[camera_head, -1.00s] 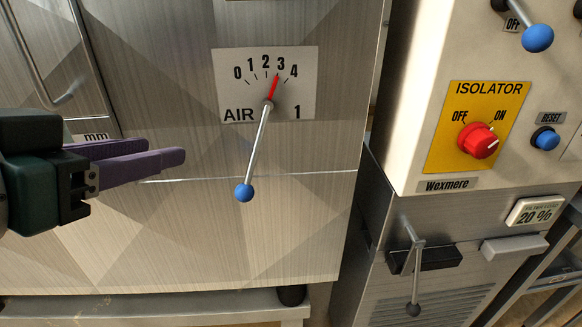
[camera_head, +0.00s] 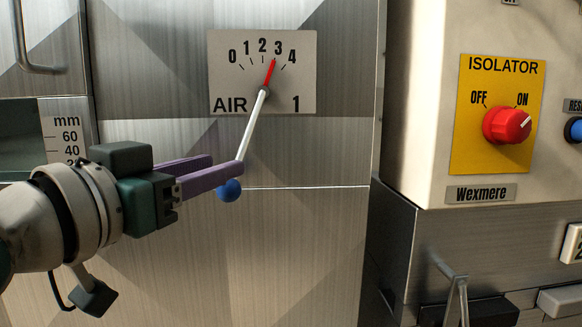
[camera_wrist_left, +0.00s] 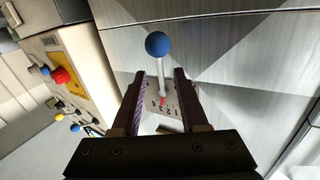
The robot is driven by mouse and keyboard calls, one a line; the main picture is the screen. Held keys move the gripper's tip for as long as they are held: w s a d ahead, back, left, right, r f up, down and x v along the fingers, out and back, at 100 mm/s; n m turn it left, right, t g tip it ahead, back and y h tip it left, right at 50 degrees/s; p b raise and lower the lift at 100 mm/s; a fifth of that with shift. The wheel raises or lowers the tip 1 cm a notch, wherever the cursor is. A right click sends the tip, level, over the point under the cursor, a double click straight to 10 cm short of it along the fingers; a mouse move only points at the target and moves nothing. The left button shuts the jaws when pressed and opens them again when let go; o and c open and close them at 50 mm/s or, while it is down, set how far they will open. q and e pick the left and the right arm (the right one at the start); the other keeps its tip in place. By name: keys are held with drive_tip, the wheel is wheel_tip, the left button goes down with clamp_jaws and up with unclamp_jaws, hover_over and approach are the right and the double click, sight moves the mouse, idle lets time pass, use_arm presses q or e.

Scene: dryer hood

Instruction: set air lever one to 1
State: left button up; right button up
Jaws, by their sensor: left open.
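The AIR 1 dial plate (camera_head: 290,85), marked 0 to 4, is on the metal panel. Its red pointer (camera_head: 269,72) is near 3. The air lever (camera_head: 252,125) hangs down and slightly left from the pivot, ending in a blue ball (camera_head: 229,190). My left gripper (camera_head: 225,167) is open at the lever's lower end, just above the ball. In the left wrist view the lever rod (camera_wrist_left: 161,75) lies between the two open purple fingers (camera_wrist_left: 155,85), with the ball (camera_wrist_left: 158,44) beyond the tips. I cannot tell whether a finger touches the rod. My right gripper is not visible.
At the right is a cream cabinet with a yellow isolator plate (camera_head: 465,120) and red knob (camera_head: 507,124), turned toward ON. A grey lever (camera_head: 456,295) protrudes below it. A mm scale (camera_head: 65,135) is at the left. The panel below the dial is clear.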

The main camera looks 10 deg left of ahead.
sight(238, 153)
use_arm(q)
drive_tip(key=b+x, duration=0.1)
drive_tip(key=x, duration=0.4)
drive_tip(key=shift+w+d, duration=0.1)
drive_tip(key=shift+w, duration=0.3)
drive_tip(key=shift+c, duration=0.3)
clamp_jaws()
idle(0.7)
